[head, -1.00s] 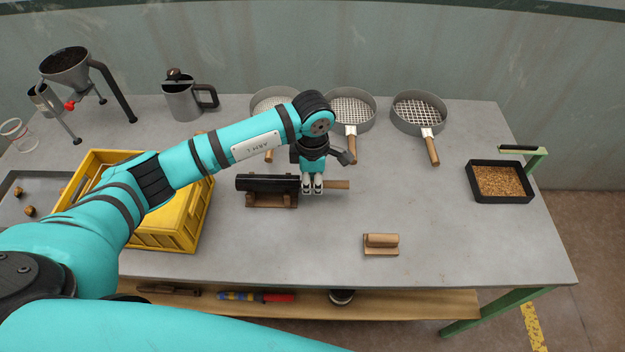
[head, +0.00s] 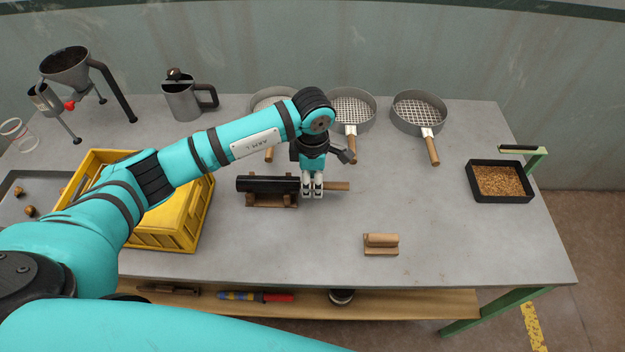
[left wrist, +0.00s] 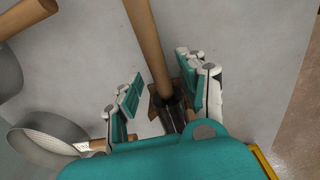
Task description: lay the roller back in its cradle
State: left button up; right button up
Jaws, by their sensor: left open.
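The roller has a black cylinder (head: 268,184) and a wooden handle (head: 338,186) pointing right. The cylinder lies on the brown wooden cradle (head: 272,200), near the middle of the table. My left gripper (head: 313,192) is at the handle, just right of the cylinder. In the left wrist view the open fingers (left wrist: 160,95) stand on either side of the wooden handle (left wrist: 150,45), with gaps between finger pads and handle. The black roller end (left wrist: 172,112) shows beyond, partly hidden by my wrist. My right gripper is not in view.
A yellow crate (head: 205,222) stands close left of the cradle. Several sieves, among them one at the right (head: 419,113), lie behind. A small wooden block tool (head: 381,244) lies in front right. A tray of grain (head: 500,181) is at the right. The table's middle right is clear.

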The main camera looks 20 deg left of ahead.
pick_arm(q)
notch_tip(320, 180, up, 11)
jog(key=shift+r, duration=0.2)
jog(key=shift+s, duration=0.1)
